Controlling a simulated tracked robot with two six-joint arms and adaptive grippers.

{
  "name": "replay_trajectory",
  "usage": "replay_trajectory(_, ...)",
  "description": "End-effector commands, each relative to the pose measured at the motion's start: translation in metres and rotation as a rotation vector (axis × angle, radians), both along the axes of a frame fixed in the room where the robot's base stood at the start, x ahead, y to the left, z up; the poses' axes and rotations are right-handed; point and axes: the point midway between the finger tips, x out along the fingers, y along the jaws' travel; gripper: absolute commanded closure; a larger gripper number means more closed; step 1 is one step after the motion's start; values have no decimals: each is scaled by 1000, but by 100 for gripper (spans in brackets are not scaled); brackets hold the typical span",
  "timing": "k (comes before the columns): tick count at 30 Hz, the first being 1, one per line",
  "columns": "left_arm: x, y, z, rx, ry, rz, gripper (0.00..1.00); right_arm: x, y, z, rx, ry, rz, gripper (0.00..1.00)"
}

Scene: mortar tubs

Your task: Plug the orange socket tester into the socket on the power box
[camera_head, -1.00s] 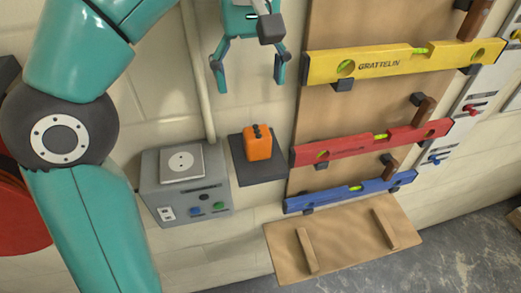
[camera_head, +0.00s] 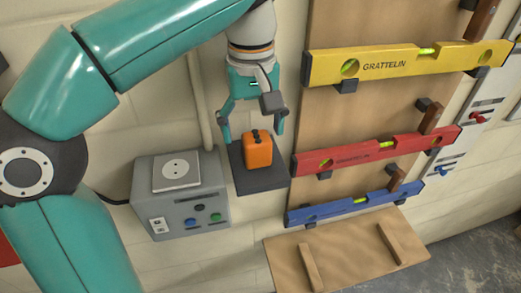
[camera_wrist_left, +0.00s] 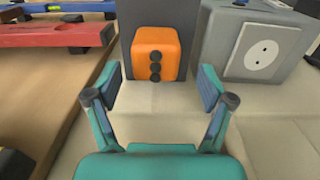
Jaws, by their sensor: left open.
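The orange socket tester (camera_head: 259,154) sits on a small dark shelf (camera_head: 262,185) on the wall. It also shows in the left wrist view (camera_wrist_left: 145,52), with a row of dark knobs on its face. The grey power box (camera_head: 187,216) is left of the shelf in the head view, with a white socket plate (camera_head: 176,170) on its top; the socket shows in the left wrist view (camera_wrist_left: 259,52). My left gripper (camera_head: 252,137) is open and empty, its fingers above and around the tester's top, not visibly touching it. My right gripper is not in view.
Yellow (camera_head: 410,65), red (camera_head: 375,151) and blue (camera_head: 352,205) spirit levels hang on a wooden board right of the shelf. A wooden shelf (camera_head: 345,246) lies below them. A pipe (camera_head: 197,100) runs down the wall behind the power box.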

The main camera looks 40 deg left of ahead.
Motion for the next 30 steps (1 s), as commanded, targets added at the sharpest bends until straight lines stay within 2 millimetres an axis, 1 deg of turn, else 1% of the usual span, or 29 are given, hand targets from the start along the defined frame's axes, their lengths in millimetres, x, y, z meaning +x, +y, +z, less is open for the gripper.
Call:
replay_trajectory(6, -1, -8, -29, 0, 4, -1, 19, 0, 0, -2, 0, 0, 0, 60)
replay_trajectory(10, -1, -7, -44, 0, 1, 0, 19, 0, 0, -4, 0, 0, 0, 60)
replay_trajectory(13, -1, -7, -47, -1, 1, 0, 19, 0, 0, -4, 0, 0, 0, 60)
replay_trajectory(22, 0, -8, -47, -1, -1, -1, 19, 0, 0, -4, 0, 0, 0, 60)
replay_trajectory(23, 0, -8, -47, -1, -1, -1, 22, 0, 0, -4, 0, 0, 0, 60)
replay_trajectory(30, 0, -8, -47, 0, 0, -2, 62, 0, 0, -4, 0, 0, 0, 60)
